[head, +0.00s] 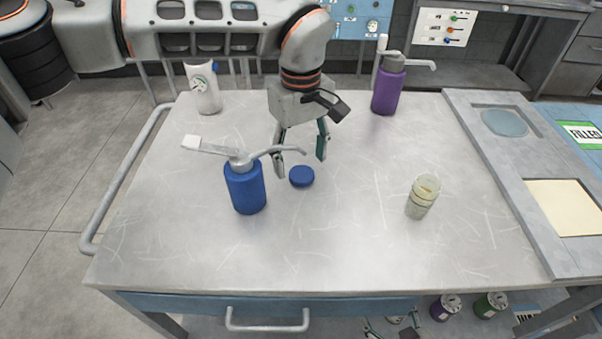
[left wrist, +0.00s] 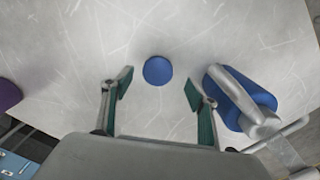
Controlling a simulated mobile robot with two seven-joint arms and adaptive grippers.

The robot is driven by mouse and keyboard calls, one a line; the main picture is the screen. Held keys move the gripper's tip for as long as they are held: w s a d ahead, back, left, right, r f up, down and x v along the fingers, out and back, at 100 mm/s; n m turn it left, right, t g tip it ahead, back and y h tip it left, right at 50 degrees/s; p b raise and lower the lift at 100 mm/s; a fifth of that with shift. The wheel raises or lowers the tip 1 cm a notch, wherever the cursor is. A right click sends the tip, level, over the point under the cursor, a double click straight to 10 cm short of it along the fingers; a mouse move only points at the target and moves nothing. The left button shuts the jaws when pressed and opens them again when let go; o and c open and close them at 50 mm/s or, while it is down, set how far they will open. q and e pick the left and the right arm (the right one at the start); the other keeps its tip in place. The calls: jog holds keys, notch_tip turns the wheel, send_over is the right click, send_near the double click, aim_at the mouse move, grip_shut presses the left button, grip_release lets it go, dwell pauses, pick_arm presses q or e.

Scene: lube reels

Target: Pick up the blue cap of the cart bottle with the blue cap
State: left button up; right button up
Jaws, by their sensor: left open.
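The blue cap (head: 301,176) lies flat and loose on the cart's metal top, just right of the blue bottle (head: 246,188), which stands upright with a grey pump spout. My left gripper (head: 301,161) points down over the cart with its fingers spread and empty, behind and above the cap. In the left wrist view the cap (left wrist: 158,70) lies just beyond the fingertips of my left gripper (left wrist: 158,84), centred between them. The blue bottle (left wrist: 243,95) is right of the right finger there.
A purple pump bottle (head: 387,90) stands at the back right, and a white bottle (head: 204,90) at the back left. A small clear container (head: 422,197) stands at the right. A raised panel (head: 510,150) runs along the right edge. The front middle is clear.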

aim_at(302, 174)
pick_arm(q)
jog(key=shift+w+d+f, duration=0.1)
jog(key=shift+d+f, duration=0.05)
jog(key=shift+f, duration=1.65)
jog(key=c, duration=0.8)
jog(key=shift+c, duration=0.2)
jog(key=shift+r, duration=0.15)
notch_tip(302, 174, up, 20)
jog(key=p, duration=0.1)
